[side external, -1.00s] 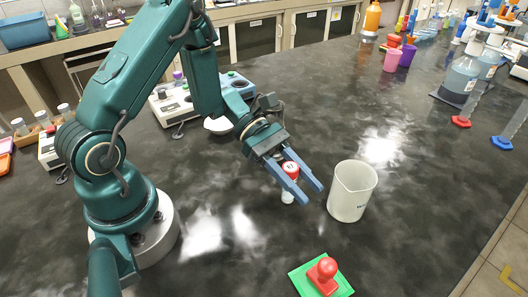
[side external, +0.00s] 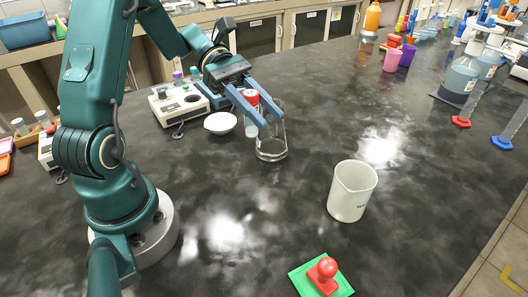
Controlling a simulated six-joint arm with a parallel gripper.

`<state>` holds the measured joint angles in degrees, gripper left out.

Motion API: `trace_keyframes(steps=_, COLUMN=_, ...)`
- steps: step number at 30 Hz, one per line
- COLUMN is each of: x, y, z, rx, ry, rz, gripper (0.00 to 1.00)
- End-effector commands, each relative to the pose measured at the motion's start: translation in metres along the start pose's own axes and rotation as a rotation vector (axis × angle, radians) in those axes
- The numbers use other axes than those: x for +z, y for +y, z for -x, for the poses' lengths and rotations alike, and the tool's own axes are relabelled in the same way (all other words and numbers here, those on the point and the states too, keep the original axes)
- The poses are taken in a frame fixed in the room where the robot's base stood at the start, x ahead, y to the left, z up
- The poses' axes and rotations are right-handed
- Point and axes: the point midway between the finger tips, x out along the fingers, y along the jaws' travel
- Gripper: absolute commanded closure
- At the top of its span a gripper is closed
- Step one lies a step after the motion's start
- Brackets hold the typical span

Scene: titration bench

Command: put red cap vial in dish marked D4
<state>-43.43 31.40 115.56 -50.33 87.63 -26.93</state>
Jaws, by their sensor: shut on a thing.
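The red cap vial (side external: 251,129) hangs upright between the fingers of my gripper (side external: 271,119), which is shut on it. Its red cap shows above the near finger, and its pale body shows below. A small white dish (side external: 220,124) sits on the bench just left of the vial. No D4 mark can be read on it. The vial is beside the dish, not over it in this view; its exact height above the bench is hard to tell.
A clear glass beaker (side external: 271,151) stands right under and beside the fingertips. A white beaker (side external: 352,191) stands further right, and a red-knobbed piece on a green plate (side external: 321,275) lies in front. A hotplate-like device (side external: 178,105) is behind the dish.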

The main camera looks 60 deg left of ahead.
Motion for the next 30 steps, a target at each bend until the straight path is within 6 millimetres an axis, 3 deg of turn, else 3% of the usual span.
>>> trace_keyframes(steps=7, x=0.013, y=0.001, z=0.018, rx=0.002, ry=0.003, rz=-0.002, gripper=1.0)
trace_keyframes(steps=14, x=0.048, y=0.0, z=0.033, rx=0.001, ry=0.005, rz=-0.004, gripper=1.0)
trace_keyframes(steps=22, x=0.016, y=-0.027, z=0.02, rx=-0.183, ry=-0.003, rz=-0.068, gripper=1.0)
trace_keyframes(steps=30, x=-0.026, y=-0.06, z=0.022, rx=-0.462, ry=-0.002, rz=-0.186, gripper=1.0)
